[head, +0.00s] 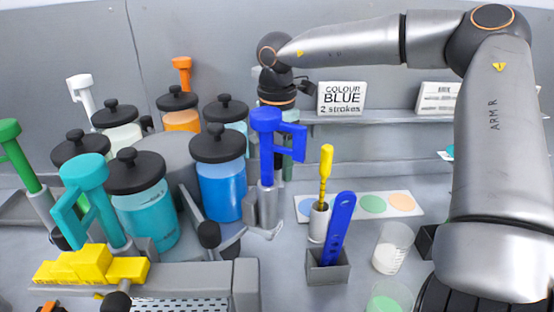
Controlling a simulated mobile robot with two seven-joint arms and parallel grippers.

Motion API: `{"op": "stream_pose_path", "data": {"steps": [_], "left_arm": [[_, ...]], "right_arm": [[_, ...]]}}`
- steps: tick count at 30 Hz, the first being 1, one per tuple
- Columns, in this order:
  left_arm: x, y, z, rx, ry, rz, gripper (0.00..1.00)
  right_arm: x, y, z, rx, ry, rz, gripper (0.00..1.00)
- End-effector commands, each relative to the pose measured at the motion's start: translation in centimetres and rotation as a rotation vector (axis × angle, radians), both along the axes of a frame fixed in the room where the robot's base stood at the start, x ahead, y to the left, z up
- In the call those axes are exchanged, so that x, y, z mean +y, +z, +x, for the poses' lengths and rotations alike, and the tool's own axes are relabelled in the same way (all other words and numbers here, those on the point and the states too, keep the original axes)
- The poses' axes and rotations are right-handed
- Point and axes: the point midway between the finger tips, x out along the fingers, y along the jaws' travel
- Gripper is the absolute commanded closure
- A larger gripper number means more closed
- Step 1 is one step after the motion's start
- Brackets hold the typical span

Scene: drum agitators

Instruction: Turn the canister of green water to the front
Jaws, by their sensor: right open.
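Several lidded canisters stand in a ring on a grey carousel: a blue one (221,190) at front right, a teal one (148,215) at front left, a pale one, an orange one (183,121) and a light blue one behind. A black-lidded canister (80,147) at far left has its body mostly hidden, so I cannot tell its colour. I see no clearly green water in any canister. My right gripper (278,168) points down behind the blue pump handle (266,122), right of the blue canister. It is open, and its fingers are mostly hidden. My left gripper is out of view.
Teal (85,172) and green (10,135) handles stand at left. Yellow steps (92,265) lie at the front left. A yellow tool, a blue paddle in a grey holder (328,268) and clear cups (393,248) stand right. A shelf sign (342,98) reads "COLOUR BLUE 2 strokes".

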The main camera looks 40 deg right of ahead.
Motion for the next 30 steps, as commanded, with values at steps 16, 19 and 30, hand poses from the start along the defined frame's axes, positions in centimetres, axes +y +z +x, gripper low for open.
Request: {"op": "stream_pose_path", "data": {"steps": [16, 19, 30], "left_arm": [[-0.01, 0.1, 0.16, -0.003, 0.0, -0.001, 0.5], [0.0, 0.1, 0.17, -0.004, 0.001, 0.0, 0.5], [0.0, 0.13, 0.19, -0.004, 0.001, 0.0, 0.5]], "right_arm": [[-0.01, -0.17, 0.01, 0.0, 0.0, 0.0, 0.62], [-0.01, -0.16, 0.01, 0.0, 0.0, 0.0, 0.74], [-0.01, -0.13, 0.02, -0.001, 0.0, 0.0, 1.0]]}}
